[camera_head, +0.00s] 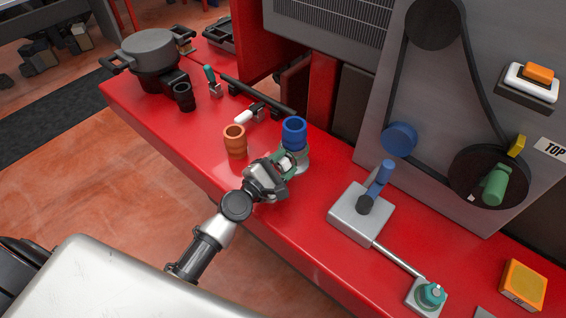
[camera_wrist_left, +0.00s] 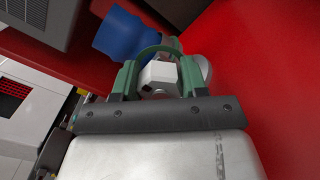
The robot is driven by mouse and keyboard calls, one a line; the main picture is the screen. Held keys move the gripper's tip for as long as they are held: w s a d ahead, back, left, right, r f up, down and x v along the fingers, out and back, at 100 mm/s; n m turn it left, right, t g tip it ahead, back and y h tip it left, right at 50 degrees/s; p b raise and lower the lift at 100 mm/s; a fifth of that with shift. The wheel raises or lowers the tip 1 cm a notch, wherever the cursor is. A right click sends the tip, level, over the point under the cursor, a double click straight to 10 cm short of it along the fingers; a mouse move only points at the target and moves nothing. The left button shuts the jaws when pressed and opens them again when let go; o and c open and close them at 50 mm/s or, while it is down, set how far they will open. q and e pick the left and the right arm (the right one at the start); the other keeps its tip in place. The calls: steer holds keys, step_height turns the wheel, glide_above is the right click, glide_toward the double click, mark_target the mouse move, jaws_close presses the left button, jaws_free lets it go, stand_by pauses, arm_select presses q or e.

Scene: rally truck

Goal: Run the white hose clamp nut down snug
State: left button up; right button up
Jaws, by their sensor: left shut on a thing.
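The white hose clamp nut (camera_wrist_left: 159,74) sits between the green fingers of my left gripper (camera_wrist_left: 160,80) in the left wrist view. The fingers flank it on both sides, and a green band arches behind it. A blue hose piece (camera_wrist_left: 125,36) is just beyond, and it also shows in the head view (camera_head: 294,131), standing upright on the red ledge. In the head view my left gripper (camera_head: 287,165) is at the near side of the blue hose's silver base, and the gripper mostly hides the nut. My right gripper is not in view.
The red ledge (camera_head: 180,130) runs diagonally. An orange ribbed cup (camera_head: 235,142) stands close left of my gripper. A grey box with a blue lever (camera_head: 360,212) is to the right. A belt and pulley panel (camera_head: 440,100) rises behind.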

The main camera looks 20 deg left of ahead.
arm_select(q)
steer(key=shift+f, duration=0.1)
steer(key=o, duration=0.9)
steer(key=shift+o, duration=0.2)
steer(key=shift+s, duration=0.15)
steer(key=b+v, duration=0.2)
steer(key=v, duration=0.7)
steer(key=shift+s+a+b, duration=0.1)
steer(key=shift+s+b, duration=0.1)
steer(key=shift+b, duration=0.1)
steer(key=shift+s+a, duration=0.2)
steer(key=shift+s, duration=0.35)
